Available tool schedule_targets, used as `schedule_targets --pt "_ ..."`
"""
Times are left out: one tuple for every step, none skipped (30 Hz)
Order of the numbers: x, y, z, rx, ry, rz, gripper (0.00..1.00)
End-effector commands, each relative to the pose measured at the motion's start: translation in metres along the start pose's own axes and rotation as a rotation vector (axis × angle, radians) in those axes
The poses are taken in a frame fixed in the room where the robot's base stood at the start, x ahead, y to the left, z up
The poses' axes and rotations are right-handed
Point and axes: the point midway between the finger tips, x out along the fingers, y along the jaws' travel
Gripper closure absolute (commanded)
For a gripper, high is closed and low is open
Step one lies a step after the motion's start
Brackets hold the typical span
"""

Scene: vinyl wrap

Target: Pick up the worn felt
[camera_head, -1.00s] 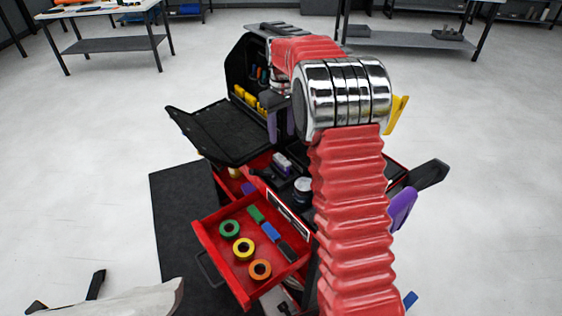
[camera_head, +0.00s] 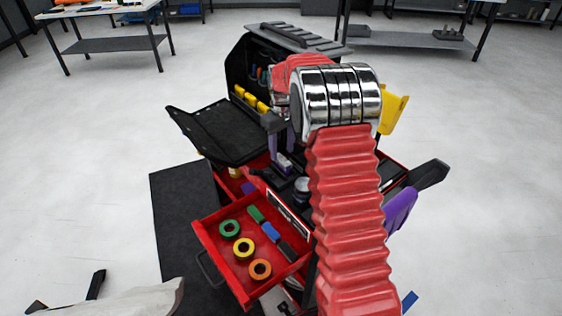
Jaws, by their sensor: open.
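I cannot tell for certain which piece is the worn felt. Small flat blocks lie in the open red drawer (camera_head: 212,248): a green block (camera_head: 256,214), a blue block (camera_head: 271,232) and a dark grey block (camera_head: 287,250). A small purple and white item (camera_head: 284,164) stands on the black cart top. My gripper (camera_head: 282,148) has purple fingers that point down, apart, above the cart top close to this item. No object shows between the fingers. My red and chrome arm hides the right part of the cart top.
Green tape (camera_head: 229,229), yellow tape (camera_head: 244,249) and orange tape (camera_head: 260,269) lie in the drawer. A round silver-lidded jar (camera_head: 302,186) stands on the cart top. A black side tray (camera_head: 215,131) juts out left. The upright tool panel (camera_head: 245,72) stands behind.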

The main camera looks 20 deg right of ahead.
Motion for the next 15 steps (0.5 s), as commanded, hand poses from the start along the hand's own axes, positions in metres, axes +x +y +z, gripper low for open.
schedule_targets --pt "0.008 0.000 0.001 0.000 -0.003 -0.002 0.55" --pt "0.013 0.000 0.001 0.000 -0.003 -0.002 0.55" --pt "0.018 0.000 0.001 0.000 -0.003 -0.001 0.55" --pt "0.022 0.000 0.000 0.000 -0.002 -0.001 0.55" --pt "0.025 0.000 0.000 0.000 -0.001 -0.001 0.55" --pt "0.029 0.000 0.000 0.000 -0.001 -0.001 0.55" --pt "0.032 0.000 0.000 -0.001 0.001 -0.001 0.55" --pt "0.033 0.000 0.000 -0.001 0.002 0.000 0.55" --pt "0.035 0.000 0.000 -0.001 0.002 0.000 0.55" --pt "0.035 0.000 0.000 -0.001 0.003 0.000 0.55" --pt "0.035 0.000 0.000 -0.001 0.003 0.000 0.55" --pt "0.035 0.000 0.000 -0.001 0.003 0.000 0.55" --pt "0.035 0.000 0.000 -0.001 0.003 0.000 0.55" --pt "0.035 0.000 0.000 -0.001 0.003 0.000 0.55" --pt "0.035 0.000 0.000 -0.001 0.003 0.000 0.55"
